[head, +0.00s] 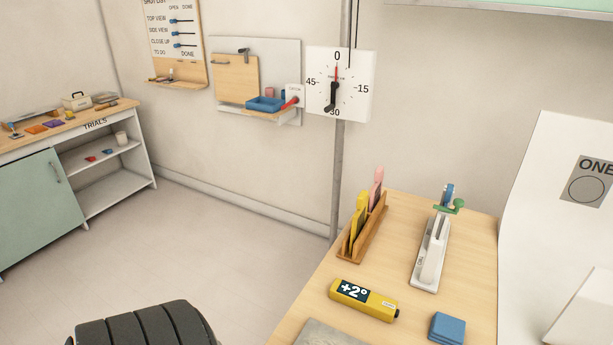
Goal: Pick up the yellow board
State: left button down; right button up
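A yellow board (360,214) stands upright on edge in a wooden rack (366,238) on the table at the right of the head view. A pink board (378,184) stands in the same rack behind it. The lower part of the yellow board is hidden by the rack.
On the same table (310,311) are a yellow "+2°" device (364,299), a blue block (447,327) and a white stand with a green knob (432,247). A white panel marked ONE (545,190) rises at the right. Open floor (220,240) lies left.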

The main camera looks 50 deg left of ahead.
aim_at(359, 218)
jog(key=u, duration=1.3)
